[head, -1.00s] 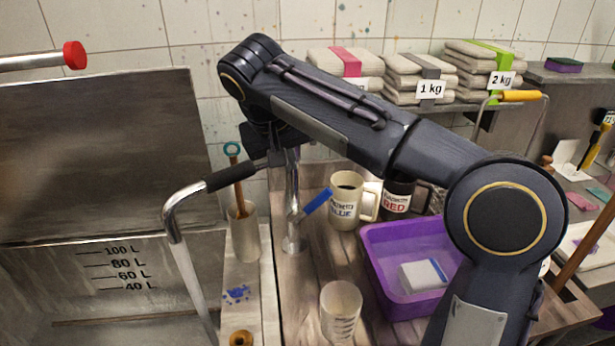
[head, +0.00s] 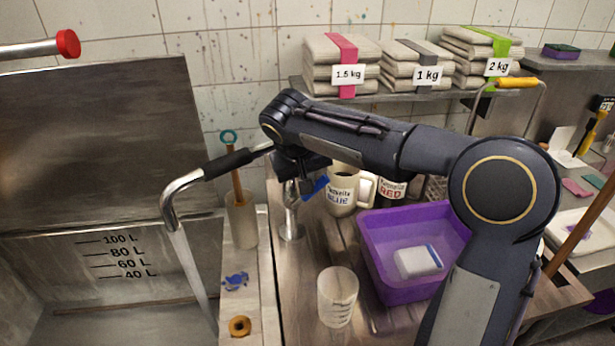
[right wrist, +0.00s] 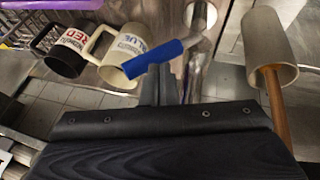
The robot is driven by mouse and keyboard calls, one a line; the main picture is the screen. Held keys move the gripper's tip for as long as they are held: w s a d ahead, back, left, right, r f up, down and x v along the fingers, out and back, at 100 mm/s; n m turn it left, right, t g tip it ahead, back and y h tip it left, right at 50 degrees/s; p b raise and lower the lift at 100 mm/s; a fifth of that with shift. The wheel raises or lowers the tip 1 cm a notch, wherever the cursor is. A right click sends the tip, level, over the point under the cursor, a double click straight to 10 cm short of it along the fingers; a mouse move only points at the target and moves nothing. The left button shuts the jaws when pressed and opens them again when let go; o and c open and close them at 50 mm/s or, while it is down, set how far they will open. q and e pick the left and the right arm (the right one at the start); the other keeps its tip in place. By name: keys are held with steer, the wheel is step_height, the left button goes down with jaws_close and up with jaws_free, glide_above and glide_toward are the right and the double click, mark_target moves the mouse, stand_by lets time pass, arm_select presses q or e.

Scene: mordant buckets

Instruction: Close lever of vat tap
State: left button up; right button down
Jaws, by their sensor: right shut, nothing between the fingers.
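The vat tap (head: 291,222) is a chrome post with a spout (head: 185,190) partly sleeved in black, reaching left over the vat (head: 110,240). A pale stream or tube runs down from the spout's end. The tap's blue lever (head: 317,187) points up and right, partly hidden by my right gripper (head: 306,186). In the right wrist view the blue lever (right wrist: 153,59) crosses at the tips of my right gripper (right wrist: 160,75), which is shut and empty. The fingertips look very close to the lever; I cannot tell whether they touch. My left gripper is not in view.
A BLUE mug (head: 341,196) and a RED mug (head: 391,189) stand close behind the lever. A purple tub (head: 385,285) and a clear beaker (head: 337,298) are nearer. A beige holder (head: 241,225) with a wooden stick stands left of the tap. Cloth stacks (head: 400,72) lie on the shelf above.

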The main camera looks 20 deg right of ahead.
mark_target(319, 185)
steer(key=shift+d, duration=0.1)
steer(key=shift+s+d+f+y+b, duration=0.1)
steer(key=shift+d+y+b, duration=0.1)
steer(key=shift+y+b, duration=0.15)
steer(key=shift+s+d+f+m+t+y+b, duration=0.15)
steer(key=shift+d+f+y+b, duration=0.2)
steer(key=shift+d+y+b, duration=0.2)
steer(key=shift+s+d+f+m+t+y+b, duration=0.15)
steer(key=shift+d+f+y+b, duration=0.15)
steer(key=shift+d+y+b, duration=0.2)
steer(key=shift+s+d+f+m+t+y+b, duration=0.15)
steer(key=shift+d+f+t+y+b, duration=0.05)
steer(key=shift+d+f+y+b, duration=0.65)
steer(key=shift+s+d+f+m+t+y+b, duration=0.2)
steer(key=shift+d+f+y+b, duration=0.4)
steer(key=shift+f, duration=0.35)
